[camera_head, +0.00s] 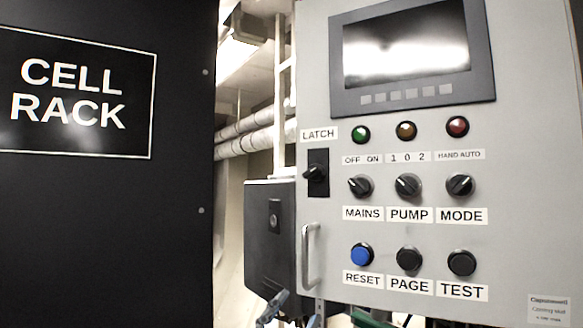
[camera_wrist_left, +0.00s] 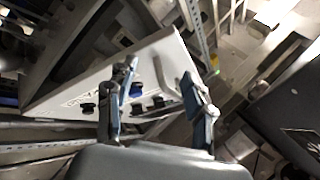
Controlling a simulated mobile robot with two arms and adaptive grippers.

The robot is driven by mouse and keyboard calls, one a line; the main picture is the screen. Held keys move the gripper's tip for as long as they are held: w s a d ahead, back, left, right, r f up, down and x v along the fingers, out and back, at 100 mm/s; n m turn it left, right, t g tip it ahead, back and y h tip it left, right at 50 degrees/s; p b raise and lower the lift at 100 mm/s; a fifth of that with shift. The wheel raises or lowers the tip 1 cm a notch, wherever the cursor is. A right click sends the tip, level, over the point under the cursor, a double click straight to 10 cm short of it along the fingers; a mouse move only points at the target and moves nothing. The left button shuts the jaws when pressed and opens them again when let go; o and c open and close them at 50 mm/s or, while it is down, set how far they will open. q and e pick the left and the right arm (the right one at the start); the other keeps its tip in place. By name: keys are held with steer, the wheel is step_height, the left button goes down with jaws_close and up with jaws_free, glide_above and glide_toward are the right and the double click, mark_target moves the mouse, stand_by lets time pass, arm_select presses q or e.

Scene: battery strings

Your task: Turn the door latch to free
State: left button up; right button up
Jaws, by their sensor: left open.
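The door latch (camera_head: 317,173) is a black knob on a dark upright plate, under the LATCH label (camera_head: 319,134) at the left edge of the grey control panel (camera_head: 510,200). A metal door handle (camera_head: 308,256) is below it. My left gripper (camera_head: 277,306) shows only partly at the bottom of the head view, well below the latch and not touching it. In the left wrist view the fingers of my left gripper (camera_wrist_left: 158,82) are apart with nothing between them. The panel lies beyond them, with its handle (camera_wrist_left: 161,74); I cannot single out the latch there. My right gripper is not seen.
The panel also carries a screen (camera_head: 407,50), a row of lamps, MAINS, PUMP and MODE knobs (camera_head: 408,186), and RESET, PAGE and TEST buttons (camera_head: 409,258). A black box (camera_head: 270,225) is left of the panel. A black CELL RACK cabinet (camera_head: 105,230) fills the far left.

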arm_select(q)
steer(key=s+d+r+m+g+h, duration=0.45)
steer(key=r+m+g, duration=0.4)
steer(key=m, duration=0.35)
steer(key=s+d+r+m+g+h, duration=0.35)
steer(key=d+r+m+g, duration=0.25)
steer(key=r+m+g, duration=0.45)
steer(key=n+t+y, duration=0.1)
steer(key=t+y, duration=0.8)
steer(key=y, duration=0.4)
glide_toward(310, 169)
steer(key=p+x, duration=0.3)
steer(key=x, duration=0.1)
steer(key=p+x, duration=0.2)
steer(key=x, duration=0.3)
steer(key=shift+w+a+p, duration=0.1)
steer(key=shift+w+p, duration=0.25)
steer(key=shift+p, duration=0.05)
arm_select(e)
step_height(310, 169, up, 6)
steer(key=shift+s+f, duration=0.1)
